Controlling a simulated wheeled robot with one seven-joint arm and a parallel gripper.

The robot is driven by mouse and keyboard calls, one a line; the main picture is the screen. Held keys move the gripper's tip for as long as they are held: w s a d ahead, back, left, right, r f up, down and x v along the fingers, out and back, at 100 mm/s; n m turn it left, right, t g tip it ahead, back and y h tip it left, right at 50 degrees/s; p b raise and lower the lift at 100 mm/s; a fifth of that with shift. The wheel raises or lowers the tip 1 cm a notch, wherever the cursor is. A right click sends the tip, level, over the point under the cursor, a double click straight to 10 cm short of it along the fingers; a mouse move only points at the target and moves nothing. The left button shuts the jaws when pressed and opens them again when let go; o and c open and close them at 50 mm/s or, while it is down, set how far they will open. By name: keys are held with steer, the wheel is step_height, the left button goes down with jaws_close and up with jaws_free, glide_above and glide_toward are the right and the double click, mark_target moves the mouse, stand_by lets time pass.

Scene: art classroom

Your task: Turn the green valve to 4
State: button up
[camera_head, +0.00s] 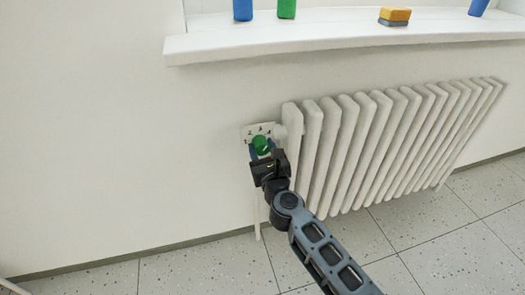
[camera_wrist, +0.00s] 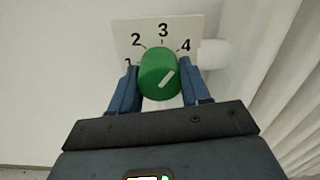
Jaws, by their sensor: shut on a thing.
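The green valve (camera_head: 261,143) is a round knob in front of a white number plate (camera_head: 250,130), at the left end of the radiator. In the wrist view the green valve (camera_wrist: 153,67) carries a white pointer line on its face, slanting up to the right, toward the side of the 4. The plate (camera_wrist: 124,28) shows 1, 2, 3 and 4 in an arc, the 1 partly hidden by a finger. My gripper (camera_wrist: 158,78) is shut on the knob, one blue finger on each side. In the head view my gripper (camera_head: 262,154) reaches it from below.
A white ribbed radiator (camera_head: 375,145) stands right of the valve, close to my gripper. Above is a white windowsill (camera_head: 340,40) with blue and green items and a yellow-and-grey block (camera_head: 394,16). The wall to the left is bare; the speckled floor (camera_head: 200,270) below is clear.

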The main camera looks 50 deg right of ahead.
steer(key=shift+f+m+b, duration=0.2)
steer(key=shift+m+b, duration=0.25)
steer(key=shift+m, duration=1.75)
steer(key=shift+a, duration=0.1)
steer(key=o, duration=1)
steer(key=shift+r, duration=0.15)
steer(key=shift+o, duration=0.2)
steer(key=v, duration=0.7)
steer(key=shift+s+a, duration=0.2)
steer(key=shift+s, duration=0.15)
